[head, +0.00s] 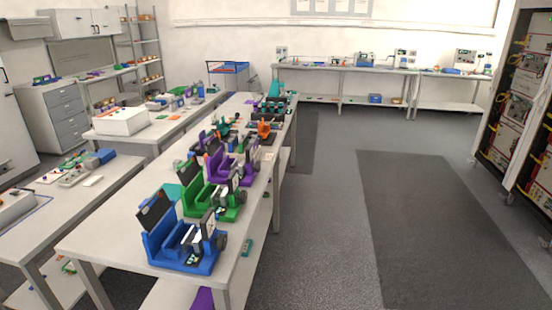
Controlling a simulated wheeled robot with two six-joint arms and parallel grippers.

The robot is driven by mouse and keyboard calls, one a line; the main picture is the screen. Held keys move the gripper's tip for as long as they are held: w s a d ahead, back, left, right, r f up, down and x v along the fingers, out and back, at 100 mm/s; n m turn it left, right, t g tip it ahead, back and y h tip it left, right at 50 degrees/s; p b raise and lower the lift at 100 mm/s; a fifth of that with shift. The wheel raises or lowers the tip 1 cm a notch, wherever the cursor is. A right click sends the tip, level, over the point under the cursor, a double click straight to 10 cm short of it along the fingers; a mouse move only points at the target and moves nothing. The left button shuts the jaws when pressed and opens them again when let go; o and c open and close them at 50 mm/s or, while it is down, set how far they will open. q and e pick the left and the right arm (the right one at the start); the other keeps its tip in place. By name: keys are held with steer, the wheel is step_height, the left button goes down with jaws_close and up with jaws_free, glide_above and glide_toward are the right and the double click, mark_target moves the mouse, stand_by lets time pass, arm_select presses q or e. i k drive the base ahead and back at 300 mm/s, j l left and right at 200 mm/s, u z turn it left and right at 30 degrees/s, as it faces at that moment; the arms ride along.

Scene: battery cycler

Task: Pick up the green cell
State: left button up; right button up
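A green cell (207,198) stands on the long central table (112,228), between a blue unit and a purple unit. It has a dark upright panel at its back left and a grey and black part at its front right. The blue unit (165,250) is at the table's near end. The purple unit (222,167) is just behind the green one. The panels and parts hide some of the green body. Neither of my grippers shows in the head view.
Open grey floor (320,220) lies right of the table, with a dark mat (430,230) on it. A rack (520,100) with cables stands at the far right. Other benches (80,195) line the left, and a bench (340,72) runs along the back wall.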

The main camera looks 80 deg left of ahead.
mark_target(242, 147)
steer(key=u, duration=0.4)
steer(key=j+u, duration=0.1)
steer(key=u, duration=0.3)
steer(key=i+u, duration=0.1)
steer(key=u, duration=0.7)
steer(key=i+u, duration=0.1)
steer(key=u, duration=0.3)
steer(key=i+u, duration=0.25)
steer(key=u, duration=0.15)
steer(key=i+u, duration=0.25)
steer(key=u, duration=0.2)
steer(key=i+l+u, duration=0.2)
steer(key=u, duration=0.2)
steer(key=i+l+u, duration=0.15)
steer(key=i+l, duration=0.3)
steer(key=i+l+u, duration=0.1)
steer(key=i+l, duration=0.3)
steer(key=l, duration=0.25)
